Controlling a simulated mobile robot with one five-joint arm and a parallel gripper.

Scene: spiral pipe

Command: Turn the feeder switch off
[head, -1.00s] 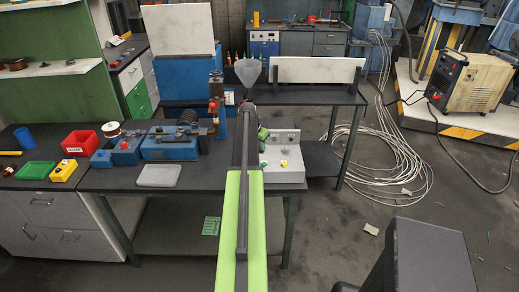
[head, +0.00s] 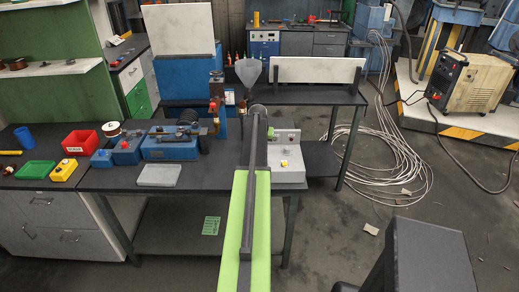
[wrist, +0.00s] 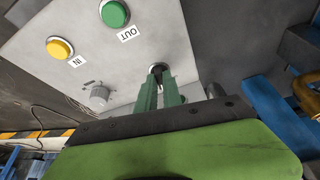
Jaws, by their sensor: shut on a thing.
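The light grey control box (head: 291,176) stands on the dark table, right of my arm in the head view. In the wrist view its panel (wrist: 60,20) carries a yellow button (wrist: 60,48) labelled IN, a green button (wrist: 114,14) labelled OUT, a grey knob (wrist: 99,95) and a small black switch (wrist: 157,70). The dark green fingers of my gripper (wrist: 160,92) reach to the panel and are shut on the black switch, which is partly hidden between them. I see no label by this switch. In the head view my arm hides the gripper and part of the box.
A blue machine (head: 170,148) and a grey plate (head: 159,174) lie left of my arm on the same table. A pale funnel (head: 248,71) stands behind. Bins, including a red one (head: 80,143), are farther left. Coiled cables (head: 395,175) lie on the floor at right.

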